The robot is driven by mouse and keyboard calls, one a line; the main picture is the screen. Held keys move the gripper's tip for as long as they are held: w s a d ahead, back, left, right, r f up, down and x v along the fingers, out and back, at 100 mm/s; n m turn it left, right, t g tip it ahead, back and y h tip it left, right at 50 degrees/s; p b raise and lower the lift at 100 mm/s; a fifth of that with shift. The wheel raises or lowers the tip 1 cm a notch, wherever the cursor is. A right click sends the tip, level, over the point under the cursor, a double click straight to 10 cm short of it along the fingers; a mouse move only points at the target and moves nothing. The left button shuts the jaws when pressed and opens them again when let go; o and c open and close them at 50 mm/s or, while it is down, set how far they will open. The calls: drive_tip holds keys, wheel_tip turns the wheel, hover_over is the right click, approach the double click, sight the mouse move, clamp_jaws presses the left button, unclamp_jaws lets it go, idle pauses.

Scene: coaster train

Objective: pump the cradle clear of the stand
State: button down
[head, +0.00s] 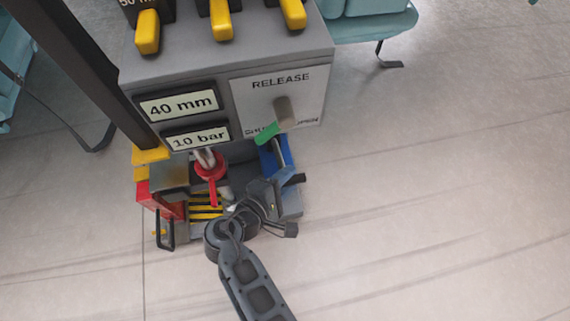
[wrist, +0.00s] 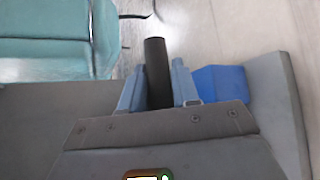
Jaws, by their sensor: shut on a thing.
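My gripper (wrist: 158,68) is shut on a black round handle (wrist: 155,52) in the wrist view, with one blue-grey finger on each side and the handle's end sticking out past the tips. In the head view my gripper (head: 289,180) is low at the right side of the machine, beside a blue part (head: 268,163). The black handle end (head: 299,178) shows just past it. Yellow and black stripes (head: 205,206) show low in the machine, left of my wrist. I cannot tell the cradle from the stand; the machine's top and my arm hide much there.
A grey console (head: 228,64) reads "40 mm" and "10 bar", with a RELEASE panel (head: 253,97) and yellow-tipped levers (head: 221,20) on top. A red part (head: 210,166) hangs below. Teal seats (head: 373,22) stand behind. The floor (head: 450,170) at right is clear.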

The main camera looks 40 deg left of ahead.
drive_tip(key=shift+s+d+f, duration=0.15)
drive_tip(key=shift+s+f, duration=0.05)
drive_tip(key=shift+f, duration=0.25)
drive_tip(key=shift+s+d+f, duration=0.1)
drive_tip(key=shift+s+f, duration=0.05)
drive_tip(key=shift+f, duration=0.3)
drive_tip(key=c, duration=0.8)
unclamp_jaws()
drive_tip(key=shift+r, duration=0.1)
drive_tip(key=shift+c, duration=0.2)
drive_tip(key=shift+w, duration=0.1)
drive_tip(key=p+v, duration=0.2)
drive_tip(key=v, duration=0.6)
drive_tip(key=shift+p, duration=0.3)
drive_tip(key=shift+w, duration=0.1)
